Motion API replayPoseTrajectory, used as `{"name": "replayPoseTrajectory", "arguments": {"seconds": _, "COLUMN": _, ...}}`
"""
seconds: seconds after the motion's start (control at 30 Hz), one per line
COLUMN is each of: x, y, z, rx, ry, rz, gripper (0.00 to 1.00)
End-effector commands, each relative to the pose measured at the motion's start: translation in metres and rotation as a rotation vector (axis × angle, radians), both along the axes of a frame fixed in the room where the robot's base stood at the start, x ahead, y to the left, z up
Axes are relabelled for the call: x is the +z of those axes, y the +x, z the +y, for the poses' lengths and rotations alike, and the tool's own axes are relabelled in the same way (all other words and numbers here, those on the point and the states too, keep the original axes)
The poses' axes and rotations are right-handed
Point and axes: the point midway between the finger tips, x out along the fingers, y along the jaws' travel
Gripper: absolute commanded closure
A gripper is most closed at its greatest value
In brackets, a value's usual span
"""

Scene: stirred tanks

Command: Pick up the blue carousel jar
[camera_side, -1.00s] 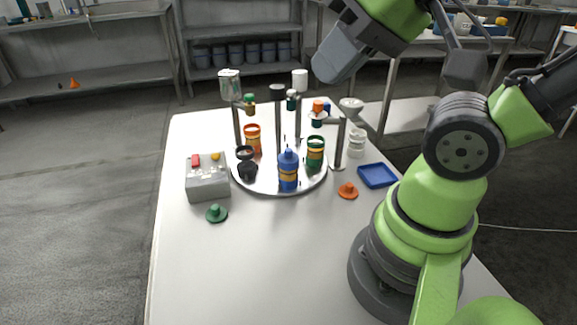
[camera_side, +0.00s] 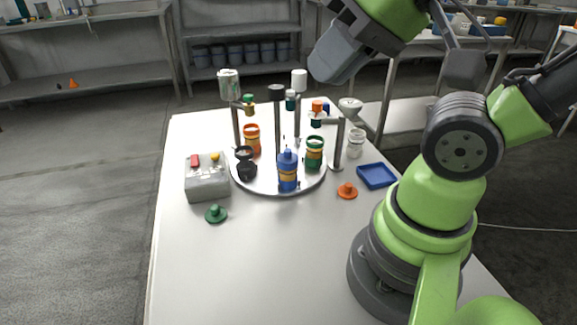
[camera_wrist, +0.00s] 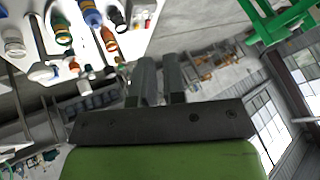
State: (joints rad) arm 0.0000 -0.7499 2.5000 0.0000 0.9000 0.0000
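The blue carousel jar (camera_side: 288,172), with a yellow-orange band and a blue cap, stands upright at the front of the round carousel plate (camera_side: 248,186). A blue jar also shows near the top left of the wrist view (camera_wrist: 90,15). My gripper (camera_side: 332,66) is high above the table, up and to the right of the jar and well apart from it. In the wrist view its two fingers (camera_wrist: 159,76) have a narrow empty gap between them. Nothing is held.
A grey button box (camera_side: 207,180), green lid (camera_side: 216,214), orange lid (camera_side: 347,191) and blue tray (camera_side: 377,175) lie nearby. The front table is clear.

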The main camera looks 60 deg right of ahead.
Motion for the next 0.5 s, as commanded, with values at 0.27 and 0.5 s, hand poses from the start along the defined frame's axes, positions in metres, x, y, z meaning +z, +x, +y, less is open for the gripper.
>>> {"name": "replayPoseTrajectory", "arguments": {"seconds": 0.27, "x": 0.0, "y": 0.0, "z": 0.0, "rx": 0.0, "ry": 0.0, "rz": 0.0, "gripper": 0.24}}
{"name": "replayPoseTrajectory", "arguments": {"seconds": 0.5, "x": 0.0, "y": 0.0, "z": 0.0, "rx": 0.0, "ry": 0.0, "rz": 0.0, "gripper": 0.23}}
